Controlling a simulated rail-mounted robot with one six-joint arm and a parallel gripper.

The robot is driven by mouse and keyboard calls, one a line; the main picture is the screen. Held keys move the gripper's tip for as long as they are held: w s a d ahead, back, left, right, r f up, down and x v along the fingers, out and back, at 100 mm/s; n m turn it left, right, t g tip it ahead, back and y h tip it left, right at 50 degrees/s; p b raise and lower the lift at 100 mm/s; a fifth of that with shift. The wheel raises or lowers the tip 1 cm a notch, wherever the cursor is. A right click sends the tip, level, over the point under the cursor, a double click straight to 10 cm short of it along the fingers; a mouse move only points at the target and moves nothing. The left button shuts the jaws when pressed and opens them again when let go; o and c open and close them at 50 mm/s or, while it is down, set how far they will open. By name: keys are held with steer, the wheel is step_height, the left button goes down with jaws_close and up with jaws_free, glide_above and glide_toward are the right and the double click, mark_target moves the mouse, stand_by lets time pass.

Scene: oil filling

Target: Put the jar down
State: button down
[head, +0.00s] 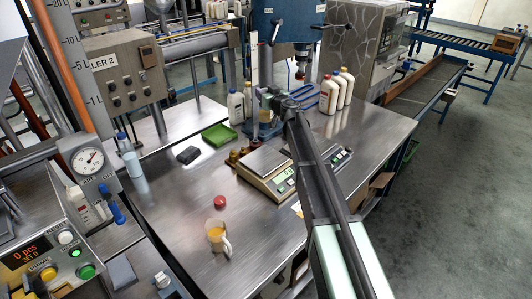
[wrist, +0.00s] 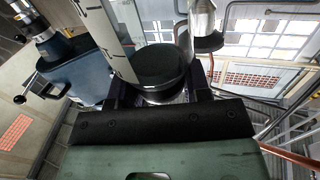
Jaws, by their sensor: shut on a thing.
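My gripper (head: 272,104) is at the far part of the steel table, beneath the blue press, seen from behind along my arm. In the wrist view my gripper (wrist: 160,85) is shut on a dark round jar (wrist: 160,66), whose near end fills the space between the fingers. In the head view the jar is mostly hidden by my gripper and wrist. I cannot tell whether it touches the surface below.
The blue press (head: 290,22) hangs above. White bottles (head: 333,92) stand right of my gripper, another bottle (head: 235,107) left. The front table is mostly clear.

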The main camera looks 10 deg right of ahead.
steer(key=shift+a, duration=0.1)
steer(key=shift+s+a+f, duration=0.1)
step_height(320, 180, down, 20)
steer(key=b, duration=2)
steer(key=c, duration=0.6)
jaws_free()
